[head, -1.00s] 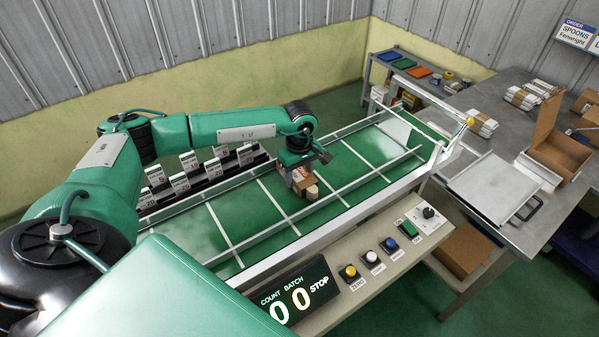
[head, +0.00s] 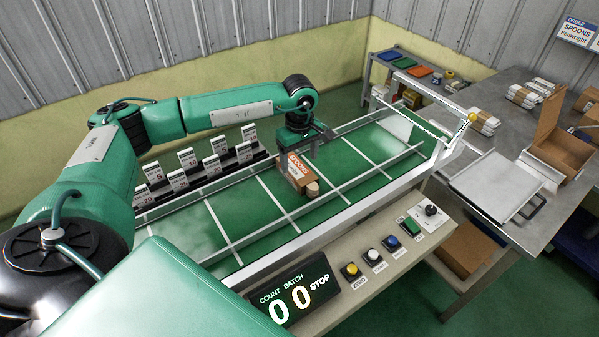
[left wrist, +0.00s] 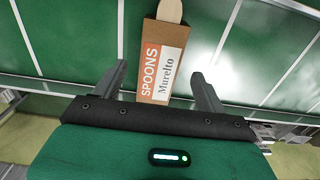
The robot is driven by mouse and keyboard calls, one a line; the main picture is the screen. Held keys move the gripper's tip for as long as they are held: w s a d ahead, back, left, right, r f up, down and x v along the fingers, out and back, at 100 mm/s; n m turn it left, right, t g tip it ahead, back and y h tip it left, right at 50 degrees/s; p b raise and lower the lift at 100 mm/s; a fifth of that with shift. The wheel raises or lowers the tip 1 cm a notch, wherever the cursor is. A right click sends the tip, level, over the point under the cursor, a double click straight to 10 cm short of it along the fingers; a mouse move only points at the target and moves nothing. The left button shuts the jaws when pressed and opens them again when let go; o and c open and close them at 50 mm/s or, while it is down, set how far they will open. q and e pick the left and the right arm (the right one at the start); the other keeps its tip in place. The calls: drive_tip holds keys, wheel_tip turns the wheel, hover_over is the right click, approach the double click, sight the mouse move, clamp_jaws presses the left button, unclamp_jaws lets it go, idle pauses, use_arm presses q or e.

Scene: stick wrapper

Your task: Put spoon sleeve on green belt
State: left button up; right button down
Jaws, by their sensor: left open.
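The spoon sleeve (head: 295,172) is a brown cardboard sleeve with an orange-and-white label reading SPOONS, and a pale wooden spoon end sticks out of it. It lies on the green belt (head: 262,205), among the white cross lines. In the left wrist view the sleeve (left wrist: 162,65) reads "SPOONS Murelto" and lies ahead of the fingers, free of them. My left gripper (head: 307,148) is above and just behind the sleeve in the head view. My right gripper is not in view.
Numbered cards (head: 188,160) stand in a rack behind the belt. Metal rails border the belt. A control panel with buttons (head: 390,243) and a COUNT BATCH display (head: 293,290) stand in front. A grey table with a metal tray (head: 494,187) and open box (head: 560,150) is at right.

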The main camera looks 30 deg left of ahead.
sight(300, 171)
use_arm(q)
wheel_tip(300, 171, up, 7)
drive_tip(key=b, duration=0.1)
drive_tip(key=shift+b, duration=0.4)
drive_tip(key=shift+f, duration=0.1)
